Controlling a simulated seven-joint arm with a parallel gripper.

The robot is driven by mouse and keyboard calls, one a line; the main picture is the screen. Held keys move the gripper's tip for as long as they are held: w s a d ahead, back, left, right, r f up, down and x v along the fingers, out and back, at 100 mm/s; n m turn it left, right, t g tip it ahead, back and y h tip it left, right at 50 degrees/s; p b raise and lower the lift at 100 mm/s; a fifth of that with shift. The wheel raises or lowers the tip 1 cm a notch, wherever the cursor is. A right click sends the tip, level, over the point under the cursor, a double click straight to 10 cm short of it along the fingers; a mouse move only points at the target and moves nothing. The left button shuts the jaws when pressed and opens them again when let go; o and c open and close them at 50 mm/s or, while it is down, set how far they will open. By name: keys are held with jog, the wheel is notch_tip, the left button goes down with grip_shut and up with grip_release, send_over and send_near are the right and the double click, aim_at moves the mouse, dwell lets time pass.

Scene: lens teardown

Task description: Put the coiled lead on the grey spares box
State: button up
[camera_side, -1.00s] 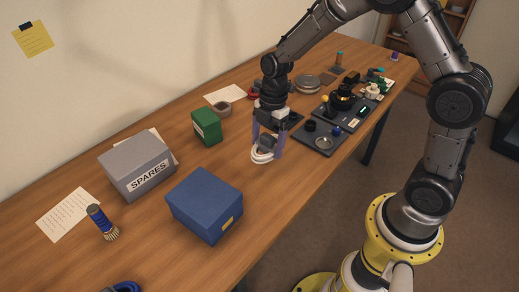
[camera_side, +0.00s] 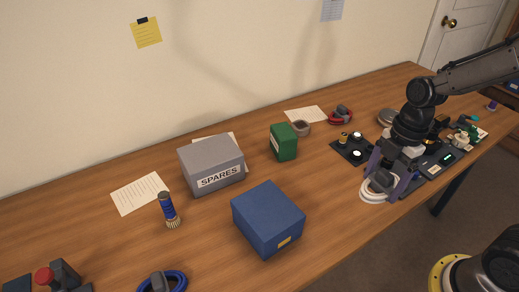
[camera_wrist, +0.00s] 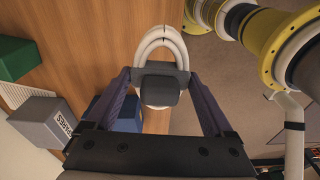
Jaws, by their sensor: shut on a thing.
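The coiled lead (camera_side: 372,196) is a white loop with a dark grey block. My gripper (camera_side: 384,180) is shut on that block, with purple fingers on both sides. In the wrist view the white loop (camera_wrist: 162,38) sticks out beyond the dark block (camera_wrist: 160,88) between the fingers. I cannot tell how far the loop is above the table. The grey spares box (camera_side: 212,160), labelled SPARES, stands well to the left of my gripper. Its lid is shut and its top looks bare. The box also shows at lower left in the wrist view (camera_wrist: 38,118).
A blue box (camera_side: 268,215) and a green box (camera_side: 284,142) stand between my gripper and the spares box. A blue-striped cylinder (camera_side: 168,207) stands left of the spares box. A blue coil (camera_side: 177,281) lies at the front. Dark trays (camera_side: 430,165) with parts are beside my gripper.

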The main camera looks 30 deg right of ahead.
jog(key=shift+r+m, duration=0.2)
jog(key=shift+m, duration=0.4)
jog(key=w+a+r+m+t, duration=0.1)
jog(key=w+a+r+m, duration=0.4)
jog(key=w, duration=0.4)
jog(key=w+a+r+m, duration=0.4)
jog(key=w+a+r, duration=0.2)
jog(key=w, duration=0.4)
jog(key=n, duration=0.2)
send_over(232, 150)
jog(key=s, duration=0.1)
jog(key=f, duration=0.9)
jog(key=shift+s+d+f, duration=0.1)
jog(key=shift+d+f, duration=0.2)
jog(key=shift+f, duration=0.1)
jog(key=shift+w+a+f, duration=0.2)
jog(key=shift+w+f, duration=0.35)
jog(key=shift+f, duration=1.6)
